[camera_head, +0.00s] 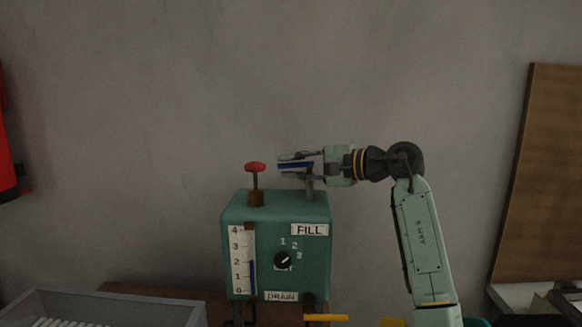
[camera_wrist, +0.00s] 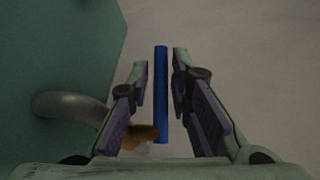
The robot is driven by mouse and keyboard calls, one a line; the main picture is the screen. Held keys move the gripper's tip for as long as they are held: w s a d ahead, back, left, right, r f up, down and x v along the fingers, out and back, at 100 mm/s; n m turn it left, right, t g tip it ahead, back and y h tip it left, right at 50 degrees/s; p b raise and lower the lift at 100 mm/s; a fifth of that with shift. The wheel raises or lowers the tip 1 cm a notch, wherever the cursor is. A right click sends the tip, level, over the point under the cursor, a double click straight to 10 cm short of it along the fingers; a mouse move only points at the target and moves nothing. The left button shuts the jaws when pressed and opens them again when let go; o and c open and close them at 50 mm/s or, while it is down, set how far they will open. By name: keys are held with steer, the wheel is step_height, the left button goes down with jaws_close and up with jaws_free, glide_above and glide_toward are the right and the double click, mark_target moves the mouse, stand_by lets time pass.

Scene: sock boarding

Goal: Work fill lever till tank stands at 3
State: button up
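The green tank unit (camera_head: 240,207) stands in the middle of the head view. The blue fill lever (camera_head: 291,166) lies above the box's right side, near a short post. My gripper (camera_head: 296,164) is around the lever from the right. In the wrist view the blue lever (camera_wrist: 161,95) runs between the open fingers (camera_wrist: 160,90), with a visible gap on each side.
A black dial (camera_head: 283,261) marked 1 to 3 is on the front. A yellow handle (camera_head: 327,317) shows below, near the DRAIN label (camera_head: 281,296). A grey bin (camera_head: 60,305) is at lower left.

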steer(key=v, duration=1.1)
steer(key=shift+s+d, duration=0.1)
steer(key=shift+d, duration=0.05)
stand_by(6.8)
